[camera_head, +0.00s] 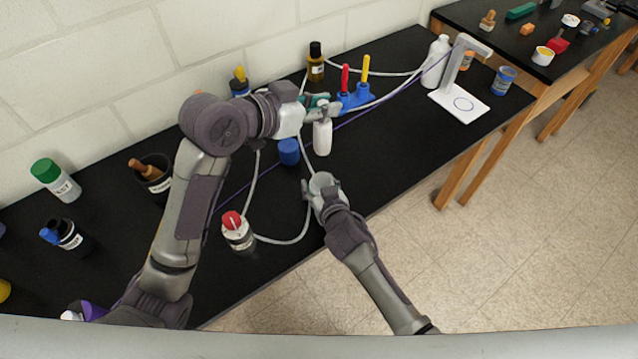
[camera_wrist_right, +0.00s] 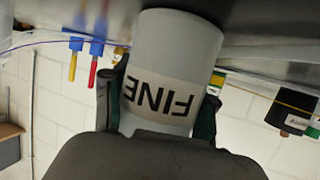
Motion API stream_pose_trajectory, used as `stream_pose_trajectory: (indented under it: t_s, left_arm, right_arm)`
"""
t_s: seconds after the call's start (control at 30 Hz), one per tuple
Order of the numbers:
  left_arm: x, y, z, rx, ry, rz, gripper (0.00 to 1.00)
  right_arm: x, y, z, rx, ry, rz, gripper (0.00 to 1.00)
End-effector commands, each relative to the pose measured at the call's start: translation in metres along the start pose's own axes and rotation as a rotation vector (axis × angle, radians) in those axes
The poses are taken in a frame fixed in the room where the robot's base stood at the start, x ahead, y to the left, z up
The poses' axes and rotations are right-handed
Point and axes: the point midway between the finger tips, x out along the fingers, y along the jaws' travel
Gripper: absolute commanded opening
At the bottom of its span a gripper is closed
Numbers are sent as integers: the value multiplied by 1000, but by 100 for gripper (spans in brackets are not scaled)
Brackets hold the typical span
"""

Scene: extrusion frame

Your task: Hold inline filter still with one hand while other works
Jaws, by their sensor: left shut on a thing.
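A pale cylinder (camera_head: 321,181), which I take to be the inline filter, is at the front of the black bench with clear tubing close by. In the right wrist view the cylinder (camera_wrist_right: 178,45) fills the middle and its label reads "FINE" upside down. My right gripper (camera_head: 322,190) has a finger on each side of it; I cannot tell whether both touch. My left gripper (camera_head: 325,108) is shut at the top of a small white bottle (camera_head: 322,138), behind the filter. The fingers partly hide the bottle's top.
A red-capped jar (camera_head: 238,233) with tubing stands left of the filter. A blue cap-like cylinder (camera_head: 289,152) is near the white bottle. A blue rack (camera_head: 356,98) holds red and yellow-handled tools. Bench space (camera_head: 400,150) to the right is clear.

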Motion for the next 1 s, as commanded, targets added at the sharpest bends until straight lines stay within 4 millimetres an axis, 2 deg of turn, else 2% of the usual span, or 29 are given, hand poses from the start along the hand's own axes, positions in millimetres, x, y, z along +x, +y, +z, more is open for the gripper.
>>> stream_pose_trajectory:
  t_s: [0.03, 0.17, 0.33, 1.0]
  left_arm:
    - [0, 0, 0, 0, 0, 0, 0]
    - [0, 0, 0, 0, 0, 0, 0]
    - [2, 0, 4, 0, -1, 0, 0]
    - [20, 0, 48, -1, -2, 1, 0]
  right_arm:
    - [0, 0, 0, 0, 0, 0, 39]
    - [0, 0, 0, 0, -1, 0, 18]
    - [0, 0, 0, 0, -1, 0, 18]
    - [0, 0, 1, -1, -2, 1, 18]
